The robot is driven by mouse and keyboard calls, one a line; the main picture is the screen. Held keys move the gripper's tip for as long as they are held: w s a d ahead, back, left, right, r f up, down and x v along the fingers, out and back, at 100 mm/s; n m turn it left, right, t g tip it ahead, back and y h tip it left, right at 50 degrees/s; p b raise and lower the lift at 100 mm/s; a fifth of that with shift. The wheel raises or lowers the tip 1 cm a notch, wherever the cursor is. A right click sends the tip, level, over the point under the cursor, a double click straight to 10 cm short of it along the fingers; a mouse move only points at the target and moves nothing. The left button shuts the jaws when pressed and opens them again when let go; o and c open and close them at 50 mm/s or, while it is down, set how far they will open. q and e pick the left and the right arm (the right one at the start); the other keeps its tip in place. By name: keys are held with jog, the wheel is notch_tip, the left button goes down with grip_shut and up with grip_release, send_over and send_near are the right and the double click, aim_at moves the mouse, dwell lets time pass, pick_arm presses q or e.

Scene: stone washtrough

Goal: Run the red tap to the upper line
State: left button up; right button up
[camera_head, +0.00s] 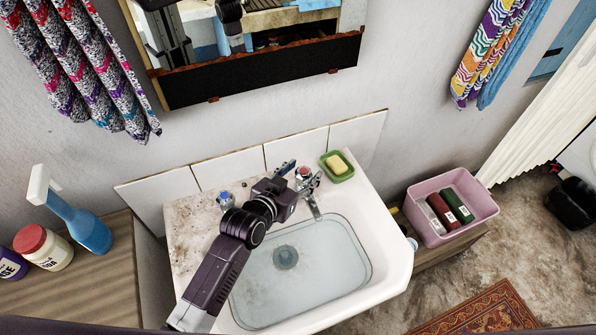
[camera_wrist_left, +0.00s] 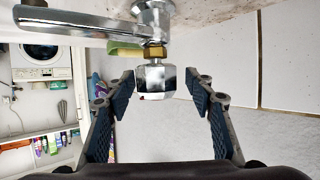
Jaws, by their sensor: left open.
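The red tap (camera_head: 303,172) stands at the back right of the white washbasin (camera_head: 398,262), with a chrome spout (camera_head: 314,208) beside it. My left gripper (camera_head: 299,178) is open, its two fingers on either side of the tap's head. In the left wrist view, a chrome faceted tap head (camera_wrist_left: 155,82) sits between the open fingers (camera_wrist_left: 160,88), with a gap on each side. The blue tap (camera_head: 226,199) stands at the back left. The basin bowl looks pale blue and clear, with the drain (camera_head: 285,257) visible. I cannot make out level lines.
A green dish with yellow soap (camera_head: 337,165) is right of the red tap. A mirror (camera_head: 260,60) hangs above. A pink crate (camera_head: 450,206) with bottles is at the right.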

pick_arm(q)
jog(key=v, duration=1.2)
jog(key=shift+a, duration=0.15)
jog(key=shift+w, duration=0.1)
jog(key=shift+f, duration=0.1)
dwell(6.5)
